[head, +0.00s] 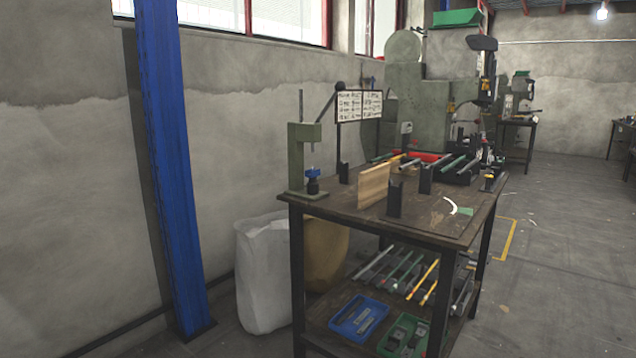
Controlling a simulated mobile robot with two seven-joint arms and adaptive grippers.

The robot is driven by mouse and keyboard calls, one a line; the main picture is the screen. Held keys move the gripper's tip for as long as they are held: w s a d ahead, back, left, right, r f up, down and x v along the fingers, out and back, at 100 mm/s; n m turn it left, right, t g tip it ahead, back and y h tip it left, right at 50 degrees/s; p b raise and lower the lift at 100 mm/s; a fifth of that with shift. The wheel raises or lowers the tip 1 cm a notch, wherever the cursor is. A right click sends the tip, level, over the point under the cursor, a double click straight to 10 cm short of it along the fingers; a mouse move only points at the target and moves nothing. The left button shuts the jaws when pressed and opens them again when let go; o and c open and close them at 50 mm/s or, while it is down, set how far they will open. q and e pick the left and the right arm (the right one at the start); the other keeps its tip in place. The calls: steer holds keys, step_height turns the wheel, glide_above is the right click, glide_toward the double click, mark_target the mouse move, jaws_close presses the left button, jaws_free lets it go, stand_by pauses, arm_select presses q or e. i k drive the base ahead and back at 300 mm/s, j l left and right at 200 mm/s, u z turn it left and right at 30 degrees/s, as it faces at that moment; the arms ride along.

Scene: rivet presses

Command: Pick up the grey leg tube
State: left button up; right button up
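Several long thin tubes lie side by side on the lower shelf of the workbench. A grey tube (373,262) is at the left of that row, with green tubes (399,269) and yellow-orange tubes (424,280) to its right. More tubes lie on the bench top toward the back, including a green one (453,163) and a yellow one (397,161); they are small and partly hidden behind black uprights. I cannot tell which grey piece is the leg tube. Neither of my grippers is in view.
The workbench (440,226) carries a green hand press (304,160), a wooden board (373,185) and black uprights (395,199). Its lower shelf holds a blue bin (345,326) and a green bin (385,347). A blue column (170,160) and white sack (263,275) stand left. Floor is clear at right.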

mark_target(439, 162)
steer(key=i+l+z, duration=0.1)
steer(key=i+z, duration=0.2)
steer(key=i, duration=0.75)
steer(key=i+j+z, duration=0.1)
steer(key=i+z, duration=0.25)
steer(key=i, duration=0.7)
steer(key=k, duration=0.25)
steer(key=k+z, duration=0.1)
steer(key=z, duration=0.35)
steer(key=k+z, duration=0.15)
steer(key=z, duration=0.3)
steer(key=l+z, duration=0.1)
steer(key=l, duration=0.25)
steer(key=i+l+z, duration=0.1)
steer(key=l, duration=0.2)
steer(key=i+l+z, duration=0.1)
steer(key=l, duration=0.2)
steer(key=i+l+u, duration=0.15)
steer(key=i+l, duration=0.3)
steer(key=i+l+u, duration=0.1)
steer(key=i+l, duration=0.3)
steer(key=l, duration=0.15)
